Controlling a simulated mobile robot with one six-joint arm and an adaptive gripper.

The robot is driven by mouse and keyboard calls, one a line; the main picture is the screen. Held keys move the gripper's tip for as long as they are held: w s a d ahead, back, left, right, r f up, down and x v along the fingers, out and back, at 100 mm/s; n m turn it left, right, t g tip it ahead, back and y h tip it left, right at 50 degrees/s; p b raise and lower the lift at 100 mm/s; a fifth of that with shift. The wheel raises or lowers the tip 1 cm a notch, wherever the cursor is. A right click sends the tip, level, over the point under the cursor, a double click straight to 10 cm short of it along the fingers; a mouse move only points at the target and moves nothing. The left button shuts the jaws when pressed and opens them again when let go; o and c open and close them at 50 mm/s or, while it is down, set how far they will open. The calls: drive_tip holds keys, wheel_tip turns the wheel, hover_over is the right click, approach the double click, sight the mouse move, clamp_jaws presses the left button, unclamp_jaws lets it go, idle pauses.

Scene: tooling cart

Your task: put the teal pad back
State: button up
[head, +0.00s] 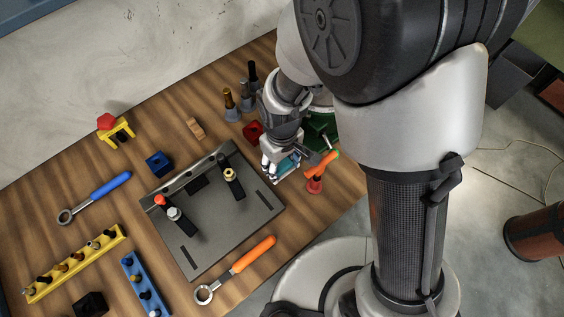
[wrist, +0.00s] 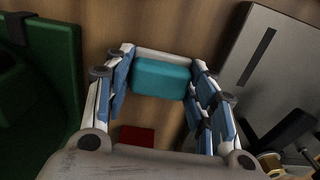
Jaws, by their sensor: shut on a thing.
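The teal pad (wrist: 160,78) shows in the wrist view as a small rounded block between the two fingers of my gripper (wrist: 162,92). My gripper is shut on it. A pale strip lies along the pad's far edge; I cannot tell whether the pad rests on something or hangs just above it. In the head view my gripper (head: 280,166) points down over the right part of the wooden table, just right of the grey fixture plate (head: 215,226). There the fingers and arm mostly hide the pad.
A green holder (head: 321,127) and a red block (head: 253,131) stand close to my gripper. An orange-handled tool with a red base (head: 315,185) is just right of it. Dark posts (head: 231,106) stand behind. Clamps stick up from the plate. An orange-handled wrench (head: 254,254) lies in front.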

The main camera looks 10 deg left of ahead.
sight(282, 165)
drive_tip(key=shift+f, duration=0.1)
drive_tip(key=o, duration=1)
drive_tip(key=d+r+m+t+p, duration=0.1)
drive_tip(key=d+r+p, duration=0.15)
drive_tip(key=r, duration=0.75)
drive_tip(key=d+r+m+p, duration=0.2)
drive_tip(key=d+r, duration=0.2)
drive_tip(key=r, duration=0.6)
drive_tip(key=s+d+r+m+t, duration=0.3)
drive_tip(key=s+d+r+m, duration=0.4)
drive_tip(key=d, duration=0.7)
wheel_tip(282, 165, up, 3)
drive_tip(key=shift+s+t, duration=0.3)
drive_tip(key=shift+s, duration=0.85)
